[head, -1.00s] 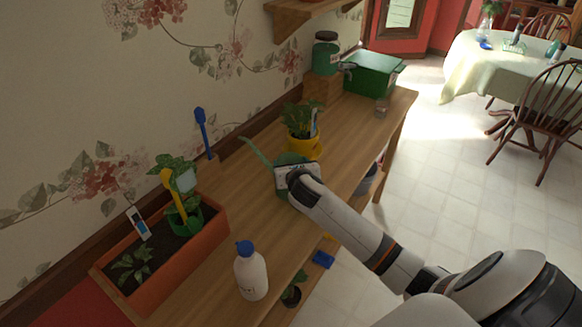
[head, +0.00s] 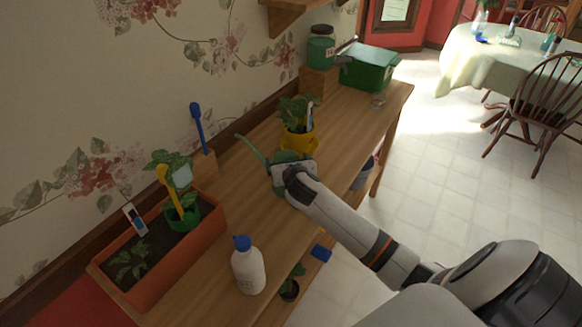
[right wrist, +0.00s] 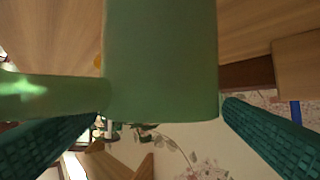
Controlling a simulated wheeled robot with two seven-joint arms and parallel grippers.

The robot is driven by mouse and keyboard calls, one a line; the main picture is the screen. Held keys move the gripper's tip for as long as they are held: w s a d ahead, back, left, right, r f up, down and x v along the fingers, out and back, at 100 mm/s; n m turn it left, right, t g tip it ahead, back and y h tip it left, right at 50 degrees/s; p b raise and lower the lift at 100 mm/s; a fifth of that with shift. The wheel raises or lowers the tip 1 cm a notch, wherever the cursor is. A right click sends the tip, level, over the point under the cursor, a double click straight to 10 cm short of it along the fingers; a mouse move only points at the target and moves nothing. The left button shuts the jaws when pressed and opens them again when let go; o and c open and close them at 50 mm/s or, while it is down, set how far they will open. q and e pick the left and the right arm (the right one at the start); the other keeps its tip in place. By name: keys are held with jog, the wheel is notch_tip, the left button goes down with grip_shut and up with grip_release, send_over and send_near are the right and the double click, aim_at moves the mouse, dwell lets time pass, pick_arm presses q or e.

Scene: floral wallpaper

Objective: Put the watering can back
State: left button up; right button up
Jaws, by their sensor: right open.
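The green watering can (head: 278,184) stands on the wooden bench, its thin spout pointing to the upper left in the head view. My right gripper (head: 293,170) is at the can and hides much of its body. In the right wrist view, the can's green body (right wrist: 160,60) lies between my two dark teal fingers (right wrist: 165,115), which are spread apart. A gap shows beside at least the right finger. A green bar-like part of the can (right wrist: 45,92) crosses the left side. My left gripper is not in view.
A yellow pot with a plant (head: 298,143) stands just behind the can. A white bottle with a blue cap (head: 249,271) and an orange planter (head: 185,254) are nearer. A green box (head: 367,70) and a jar (head: 321,50) are at the far end. Bare bench lies between bottle and can.

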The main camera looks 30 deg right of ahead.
jog(key=v, duration=1.1)
jog(key=shift+s+a, duration=0.15)
jog(key=shift+s, duration=0.2)
jog(key=s+a+f+m+g+y, duration=0.2)
jog(key=s+a+f+m+g, duration=0.15)
jog(key=s+m, duration=0.55)
jog(key=s+a+f+m+g+y, duration=0.15)
jog(key=s+a+f+m, duration=0.25)
jog(key=s+m, duration=0.45)
jog(key=s+a+f+m+g+y, duration=0.2)
jog(key=s+a+f+m+g, duration=0.15)
jog(key=s+m, duration=0.6)
notch_tip(320, 180, down, 24)
jog(key=w+a+m+g, duration=0.1)
jog(key=w+m+g, duration=0.1)
jog(key=s+d+f, duration=0.3)
jog(key=s+f, duration=1.4)
jog(key=f, duration=0.1)
jog(key=shift+g, duration=0.45)
